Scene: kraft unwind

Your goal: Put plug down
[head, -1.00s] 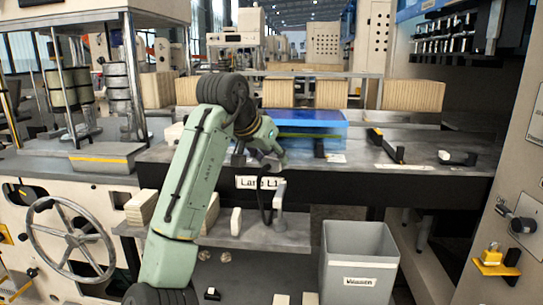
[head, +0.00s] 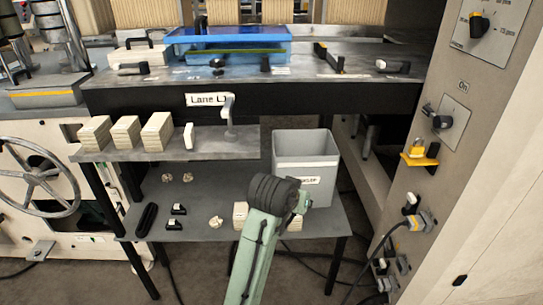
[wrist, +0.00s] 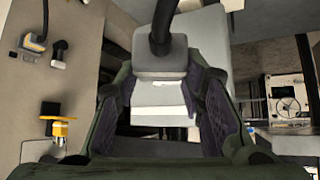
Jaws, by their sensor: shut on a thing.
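In the wrist view my gripper (wrist: 165,100) is shut on a light grey plug (wrist: 160,65), with its two dark finger pads on either side. A thick black cable rises from the plug's body to the top of the picture. In the head view my arm's dark end (head: 300,200) is in front of the lower shelf and the grey bin. The fingers and held plug cannot be made out there.
A grey bin (head: 307,150) stands on the lower shelf (head: 195,227) among small loose parts. Wooden blocks (head: 125,133) sit on the upper shelf. The cabinet at right carries a yellow padlock (head: 418,147) and grey cabled connectors (head: 420,221). Cables hang toward the floor.

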